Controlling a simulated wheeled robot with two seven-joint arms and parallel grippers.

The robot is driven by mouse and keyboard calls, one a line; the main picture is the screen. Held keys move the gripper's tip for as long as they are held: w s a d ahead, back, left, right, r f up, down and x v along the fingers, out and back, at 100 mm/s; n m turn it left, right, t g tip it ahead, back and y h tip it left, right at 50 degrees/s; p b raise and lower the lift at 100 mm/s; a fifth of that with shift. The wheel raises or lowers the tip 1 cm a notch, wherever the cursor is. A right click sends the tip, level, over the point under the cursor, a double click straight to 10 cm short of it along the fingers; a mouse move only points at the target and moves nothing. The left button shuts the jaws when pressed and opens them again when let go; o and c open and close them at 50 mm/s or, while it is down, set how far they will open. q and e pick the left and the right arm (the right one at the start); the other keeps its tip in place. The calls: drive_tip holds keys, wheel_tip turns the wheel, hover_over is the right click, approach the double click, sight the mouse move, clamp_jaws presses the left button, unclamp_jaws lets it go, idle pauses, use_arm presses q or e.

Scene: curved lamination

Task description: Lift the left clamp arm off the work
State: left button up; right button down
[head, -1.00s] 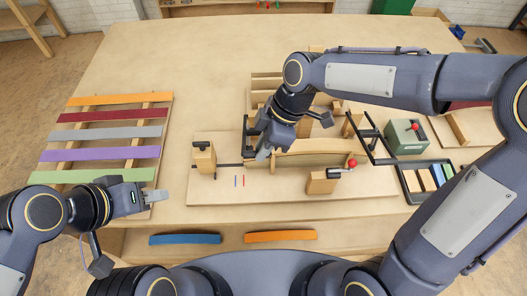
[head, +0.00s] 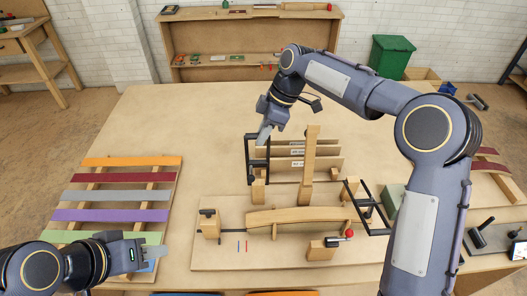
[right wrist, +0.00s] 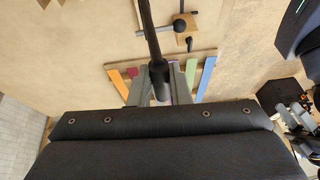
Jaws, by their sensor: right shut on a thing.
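The left clamp arm (head: 250,165) is a black bar frame standing upright behind the work in the head view, its lower end near a small wooden block. My right gripper (head: 266,135) is shut on its upper part; the right wrist view shows a black bar (right wrist: 150,40) running down between the fingers (right wrist: 158,90). The work, a curved pale wooden lamination (head: 300,214), lies on the wooden base board (head: 215,257), clear of the left clamp arm. My left gripper (head: 150,252) is low at the left beside the slatted rack; its finger gap is unclear.
The right clamp arm (head: 366,212) is a black frame tilted at the work's right end. A wooden post (head: 309,155) and labelled upright boards (head: 325,150) stand behind the work. Coloured strips lie on a rack (head: 178,163) at left.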

drive_tip(key=w+f, duration=0.1)
drive_tip(key=w, duration=0.6)
drive_tip(key=shift+w+d+f, duration=0.2)
drive_tip(key=shift+f, duration=0.15)
drive_tip(key=c, duration=1.8)
unclamp_jaws()
drive_tip(key=o, duration=0.5)
drive_tip(key=shift+w+f, duration=0.15)
drive_tip(key=shift+w, duration=0.3)
drive_tip(key=shift+c, duration=0.2)
drive_tip(key=shift+s+a+r, duration=0.1)
drive_tip(key=shift+s+r, duration=0.05)
drive_tip(key=shift+r, duration=0.15)
drive_tip(key=v, duration=0.7)
drive_tip(key=shift+r, duration=0.35)
